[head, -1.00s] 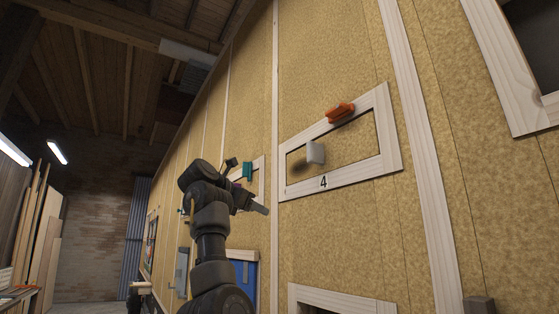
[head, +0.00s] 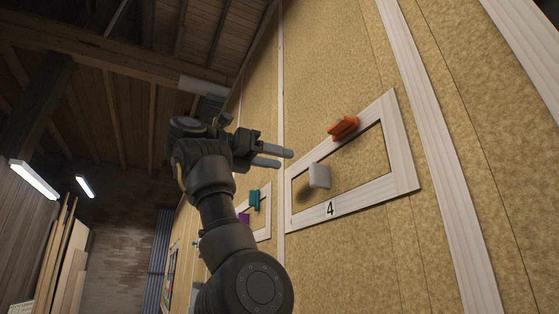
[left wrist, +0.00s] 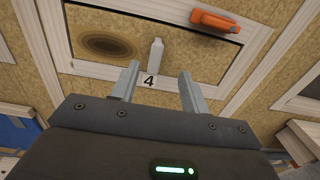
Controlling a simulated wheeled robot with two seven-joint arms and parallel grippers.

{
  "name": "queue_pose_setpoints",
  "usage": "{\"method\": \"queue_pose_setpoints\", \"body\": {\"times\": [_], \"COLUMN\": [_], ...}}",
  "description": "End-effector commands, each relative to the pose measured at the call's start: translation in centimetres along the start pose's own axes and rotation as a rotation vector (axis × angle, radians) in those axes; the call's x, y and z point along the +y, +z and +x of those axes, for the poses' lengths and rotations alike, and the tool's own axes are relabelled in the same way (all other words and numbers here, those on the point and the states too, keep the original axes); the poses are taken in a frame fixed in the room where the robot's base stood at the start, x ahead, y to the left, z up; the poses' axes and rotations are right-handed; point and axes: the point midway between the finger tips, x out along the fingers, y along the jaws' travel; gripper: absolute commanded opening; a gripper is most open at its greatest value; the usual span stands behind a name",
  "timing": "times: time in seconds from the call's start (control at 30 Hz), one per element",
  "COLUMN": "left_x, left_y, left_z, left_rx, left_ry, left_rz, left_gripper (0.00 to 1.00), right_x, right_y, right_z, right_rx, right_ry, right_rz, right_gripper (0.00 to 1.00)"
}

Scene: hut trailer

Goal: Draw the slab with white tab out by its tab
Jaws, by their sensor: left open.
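The white tab (head: 319,176) sticks out from the slab (head: 350,160), a tan panel inside a pale wood frame marked 4. The tab also shows in the left wrist view (left wrist: 156,57), ahead of my fingers and a little above the number 4. My left gripper (head: 285,158) is open and empty, to the left of the tab and a little above it in the head view. In the left wrist view its two fingers (left wrist: 158,82) are spread with the tab between their lines, apart from it. My right gripper is not in view.
An orange catch (head: 343,127) sits on the frame's top edge; it also shows in the left wrist view (left wrist: 214,22). A teal piece (head: 254,200) and a purple piece (head: 244,218) are at a farther frame. Pale vertical battens run along the wall.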

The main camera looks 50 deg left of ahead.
Motion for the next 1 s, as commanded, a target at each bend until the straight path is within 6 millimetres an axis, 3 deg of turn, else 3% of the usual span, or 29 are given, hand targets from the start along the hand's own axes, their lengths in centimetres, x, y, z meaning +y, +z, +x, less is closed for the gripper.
{"method": "queue_pose_setpoints", "body": {"times": [0.13, 0.33, 0.57, 0.73, 1.0], "left_x": [0.3, 0.3, 0.2, 0.3, 0.2], "left_y": [0.5, 0.7, 0.2, 0.0, -0.1], "left_z": [1.4, 5.0, 8.5, 9.9, 10.4], "left_rx": [0.003, 0.004, 0.004, 0.003, 0.001], "left_ry": [0.008, 0.007, 0.004, 0.005, 0.005], "left_rz": [0.000, -0.001, 0.000, 0.000, 0.000], "left_gripper": [0.45, 0.45, 0.45, 0.45, 0.45], "right_x": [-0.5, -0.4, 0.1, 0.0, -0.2], "right_y": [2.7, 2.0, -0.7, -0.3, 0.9], "right_z": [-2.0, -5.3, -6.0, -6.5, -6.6], "right_rx": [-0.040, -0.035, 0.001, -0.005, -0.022], "right_ry": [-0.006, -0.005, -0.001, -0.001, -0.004], "right_rz": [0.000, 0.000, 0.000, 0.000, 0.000], "right_gripper": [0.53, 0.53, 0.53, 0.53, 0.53]}}
